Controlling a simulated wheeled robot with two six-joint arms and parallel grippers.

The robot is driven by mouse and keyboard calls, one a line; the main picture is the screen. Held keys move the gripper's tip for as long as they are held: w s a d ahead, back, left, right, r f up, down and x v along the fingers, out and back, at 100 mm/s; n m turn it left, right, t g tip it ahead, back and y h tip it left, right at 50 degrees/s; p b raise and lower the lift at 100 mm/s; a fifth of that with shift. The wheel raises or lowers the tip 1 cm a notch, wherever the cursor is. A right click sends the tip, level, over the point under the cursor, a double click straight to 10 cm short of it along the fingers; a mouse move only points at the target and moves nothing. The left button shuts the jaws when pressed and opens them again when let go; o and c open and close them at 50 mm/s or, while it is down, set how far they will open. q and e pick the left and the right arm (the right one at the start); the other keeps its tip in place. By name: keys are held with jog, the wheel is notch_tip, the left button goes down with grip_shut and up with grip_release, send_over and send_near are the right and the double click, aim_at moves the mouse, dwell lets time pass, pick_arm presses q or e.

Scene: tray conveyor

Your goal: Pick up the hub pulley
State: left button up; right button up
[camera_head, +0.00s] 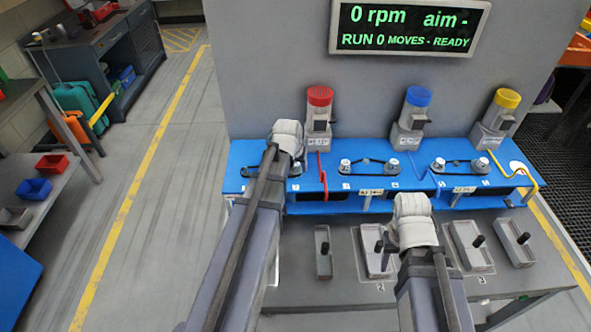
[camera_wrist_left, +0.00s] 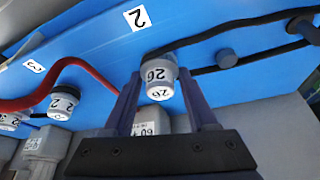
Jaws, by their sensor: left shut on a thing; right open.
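A grey-white pulley (camera_wrist_left: 157,72) marked 26 stands on the blue deck (camera_wrist_left: 100,50) in the left wrist view, with a black belt beside its base. I take it to be the hub pulley. My left gripper (camera_wrist_left: 159,84) has its two fingers on either side of this pulley and is shut on it.
A red cable (camera_head: 323,175) runs close to the right of my left gripper. Other belted pulleys (camera_head: 393,164) stand along the deck. Motors with red (camera_head: 320,96), blue (camera_head: 418,97) and yellow (camera_head: 507,98) caps stand behind.

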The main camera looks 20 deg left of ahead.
pick_arm(q)
grip_shut()
jog(key=shift+r, duration=0.15)
notch_tip(320, 180, up, 10)
jog(key=p, duration=1)
jog(key=s+a, duration=0.3)
jog(key=a, duration=0.4)
jog(key=s+a, duration=0.4)
jog(key=a, duration=0.3)
jog(key=shift+a, duration=0.2)
jog(key=shift+r, duration=0.1)
